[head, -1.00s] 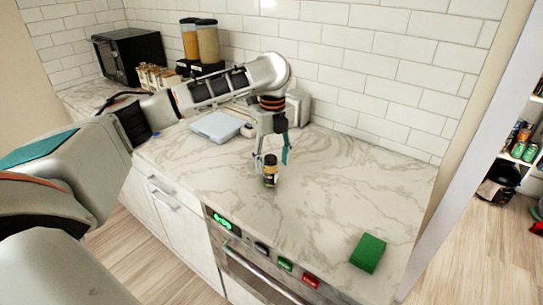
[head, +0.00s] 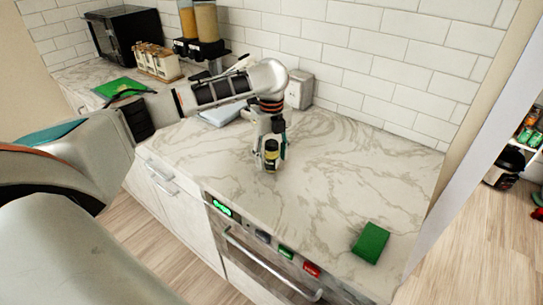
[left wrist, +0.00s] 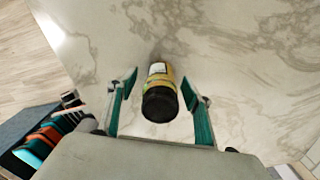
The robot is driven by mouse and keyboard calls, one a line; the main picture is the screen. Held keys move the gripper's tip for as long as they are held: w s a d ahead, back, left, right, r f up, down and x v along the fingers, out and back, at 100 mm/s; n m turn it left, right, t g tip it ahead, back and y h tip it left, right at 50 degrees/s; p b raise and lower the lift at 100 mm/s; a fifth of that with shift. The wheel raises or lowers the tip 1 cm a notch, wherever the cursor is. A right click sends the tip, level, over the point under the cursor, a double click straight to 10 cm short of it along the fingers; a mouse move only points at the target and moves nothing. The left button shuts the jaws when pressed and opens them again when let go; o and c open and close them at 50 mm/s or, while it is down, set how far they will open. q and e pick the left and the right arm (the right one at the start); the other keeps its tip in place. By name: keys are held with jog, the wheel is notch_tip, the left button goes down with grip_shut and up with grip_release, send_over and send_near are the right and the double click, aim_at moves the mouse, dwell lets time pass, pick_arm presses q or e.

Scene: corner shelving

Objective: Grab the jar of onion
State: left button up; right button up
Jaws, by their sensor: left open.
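The jar of onion (head: 270,154) is small, with a black lid and a yellowish label. It stands on the marble counter, and in the left wrist view the jar (left wrist: 160,93) shows from above with its lid toward me. My left gripper (head: 270,160) is lowered around the jar. In the left wrist view its two teal fingers (left wrist: 160,88) are open, one on each side of the jar, with a gap on both sides. My right gripper is not in view.
A green box (head: 370,242) lies at the counter's front right. A pale blue flat item (head: 219,116) and a white box (head: 299,89) are behind my arm. A spice rack (head: 157,62), dispensers and a black microwave (head: 127,33) stand farther back left.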

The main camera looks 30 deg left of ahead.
pick_arm(q)
jog(key=shift+f, duration=0.15)
jog(key=c, duration=1.3)
jog(key=shift+o, duration=0.2)
